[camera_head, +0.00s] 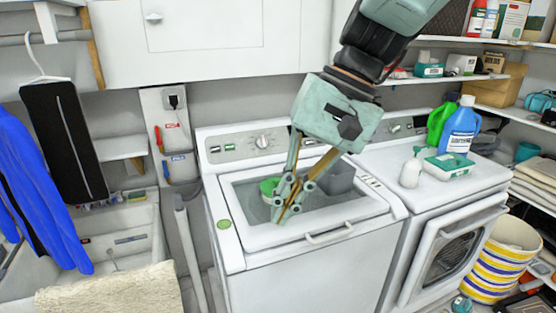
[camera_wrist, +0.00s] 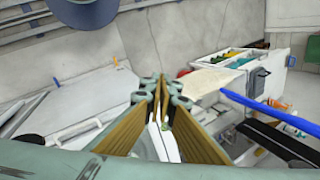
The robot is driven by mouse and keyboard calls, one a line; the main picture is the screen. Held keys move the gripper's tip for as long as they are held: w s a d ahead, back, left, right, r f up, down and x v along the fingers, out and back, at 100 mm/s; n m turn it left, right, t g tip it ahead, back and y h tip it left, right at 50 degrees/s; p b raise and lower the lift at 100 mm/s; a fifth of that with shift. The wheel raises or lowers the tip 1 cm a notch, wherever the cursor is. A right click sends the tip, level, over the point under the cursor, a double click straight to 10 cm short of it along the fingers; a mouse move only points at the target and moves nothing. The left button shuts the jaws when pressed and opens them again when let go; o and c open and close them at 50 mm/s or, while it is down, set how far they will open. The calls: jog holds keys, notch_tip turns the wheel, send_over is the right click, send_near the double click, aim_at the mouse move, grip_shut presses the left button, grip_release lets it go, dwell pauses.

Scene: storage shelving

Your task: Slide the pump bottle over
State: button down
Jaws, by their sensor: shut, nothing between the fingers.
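A small white bottle (camera_head: 410,173) with a narrow top, which looks like the pump bottle, stands upright on the white dryer (camera_head: 460,189) at the right. My gripper (camera_head: 283,216) points down over the lid of the white washer (camera_head: 240,240), well to the left of the bottle. Its fingers are shut and empty; they also show close together in the wrist view (camera_wrist: 160,85). I cannot make out the bottle in the wrist view.
Beside the bottle stand a teal-and-white box (camera_head: 447,167), a blue jug (camera_head: 459,130) and a green jug (camera_head: 440,122). A green-topped item (camera_head: 270,187) and a dark grey block (camera_head: 340,177) show by the gripper. The dryer's front top is clear.

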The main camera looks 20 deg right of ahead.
jog(key=w+d+f+m+t+y, duration=0.2)
jog(key=w+d+f+m+y, duration=0.2)
jog(key=w+d+m, duration=0.65)
jog(key=w+d+f+m+t+y, duration=0.25)
jog(key=w+d, duration=0.35)
jog(key=d, duration=0.5)
jog(key=m+t+h, duration=1.1)
jog(key=m+t, duration=0.1)
jog(key=m, duration=0.6)
send_near(417, 181)
jog(key=s, duration=0.7)
jog(key=shift+d+f+p, duration=0.3)
jog(key=shift+d+p, duration=0.1)
jog(key=shift+p, duration=0.05)
jog(key=shift+w, duration=0.15)
jog(key=shift+w+a+b, duration=0.2)
jog(key=shift+w+b, duration=0.95)
jog(key=shift+w, duration=5.65)
